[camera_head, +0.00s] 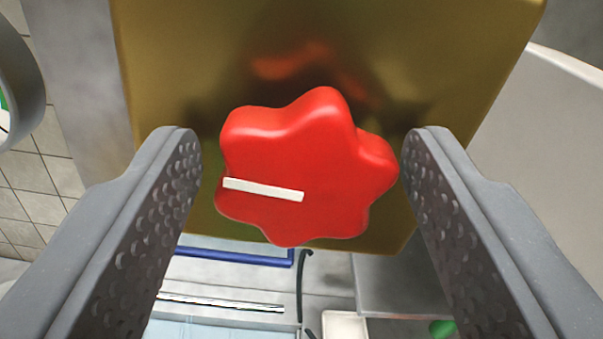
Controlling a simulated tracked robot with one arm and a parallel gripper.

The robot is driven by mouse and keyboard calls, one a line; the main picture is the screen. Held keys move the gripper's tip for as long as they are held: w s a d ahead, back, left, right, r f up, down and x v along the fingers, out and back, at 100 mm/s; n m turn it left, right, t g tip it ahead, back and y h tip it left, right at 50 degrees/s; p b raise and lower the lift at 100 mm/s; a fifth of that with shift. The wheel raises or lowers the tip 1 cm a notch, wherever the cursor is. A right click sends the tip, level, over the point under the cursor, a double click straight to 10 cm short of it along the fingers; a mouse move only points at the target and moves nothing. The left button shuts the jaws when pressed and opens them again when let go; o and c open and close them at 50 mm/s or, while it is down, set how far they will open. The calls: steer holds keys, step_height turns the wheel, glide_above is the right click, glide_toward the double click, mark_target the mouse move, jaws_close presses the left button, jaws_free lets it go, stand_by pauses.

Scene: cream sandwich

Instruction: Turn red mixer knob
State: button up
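The red mixer knob (306,160) is in the middle of the view. It has a lobed, star-like shape and a white marker line (263,190) that runs from its left edge toward its centre, tilted slightly down to the right. It sits on a shiny gold panel (440,60) that reflects it. My gripper (298,150) is open, with one finger to the left of the knob and one to the right. A gap shows on the left side; on the right the finger's tip is very close to the knob, and I cannot tell whether they touch.
A large pale rounded surface (550,130) stands to the right of the gold panel. A grey rounded object (22,80) is at the upper left, in front of a tiled surface (35,175). A blue-edged item (235,256) and a thin black curved object (301,280) lie below.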

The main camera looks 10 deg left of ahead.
steer(key=c, duration=0.6)
steer(key=shift+m, duration=0.5)
steer(key=o, duration=1)
steer(key=shift+s, duration=0.1)
steer(key=b+v, duration=0.3)
steer(key=v, duration=1)
steer(key=shift+s+d, duration=0.1)
steer(key=shift+s, duration=0.2)
steer(key=s+d+f+m+h+b, duration=0.1)
steer(key=s+d+f+b, duration=0.1)
steer(key=s+d+f, duration=0.1)
steer(key=s+d+f+m+g+h+b, duration=0.1)
steer(key=s+d+f+h+b, duration=0.1)
steer(key=d+f, duration=0.3)
steer(key=s+d+f+m+g+h+b, duration=0.1)
steer(key=s+d+f+m+h+b, duration=0.1)
steer(key=d, duration=0.5)
steer(key=shift+s+d+f+b, duration=0.35)
steer(key=shift+s+f, duration=0.45)
steer(key=shift+f, duration=0.1)
